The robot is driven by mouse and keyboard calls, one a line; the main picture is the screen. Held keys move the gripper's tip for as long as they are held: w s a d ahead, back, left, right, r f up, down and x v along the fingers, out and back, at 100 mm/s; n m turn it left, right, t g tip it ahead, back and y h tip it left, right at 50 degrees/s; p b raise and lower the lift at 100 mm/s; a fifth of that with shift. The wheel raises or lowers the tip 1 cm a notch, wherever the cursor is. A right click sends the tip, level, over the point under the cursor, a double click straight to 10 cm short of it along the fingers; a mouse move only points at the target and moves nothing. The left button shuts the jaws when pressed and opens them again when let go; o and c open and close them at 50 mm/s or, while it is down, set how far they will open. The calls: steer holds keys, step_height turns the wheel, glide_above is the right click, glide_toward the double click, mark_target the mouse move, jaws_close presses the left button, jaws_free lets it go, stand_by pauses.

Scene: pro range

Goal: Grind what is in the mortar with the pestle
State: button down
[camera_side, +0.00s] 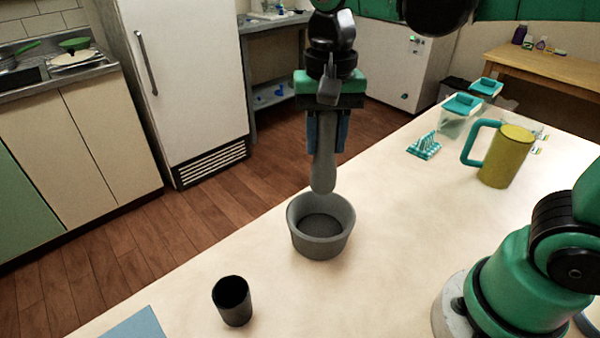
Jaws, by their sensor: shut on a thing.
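The grey mortar (336,246) stands upright on the pale table, with dark material (320,226) visible in its bottom. My gripper (327,138) is above the mortar, pointing down and shut on the grey pestle (323,172). The pestle hangs nearly upright, with its rounded lower end at about the height of the mortar's far rim in the picture. I cannot tell whether that end is just above the opening or slightly inside it. It does not touch the dark material.
A black cup (233,303) stands left of the mortar, near a blue flat item (136,326). A yellow-green pitcher with a teal handle (506,158), a teal rack (424,147) and lidded containers (460,112) stand at the right back. The table (400,225) is clear right of the mortar.

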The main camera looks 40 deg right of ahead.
steer(key=s+d, duration=0.2)
steer(key=s, duration=0.9)
steer(key=shift+s, duration=0.4)
steer(key=shift+w+d, duration=0.1)
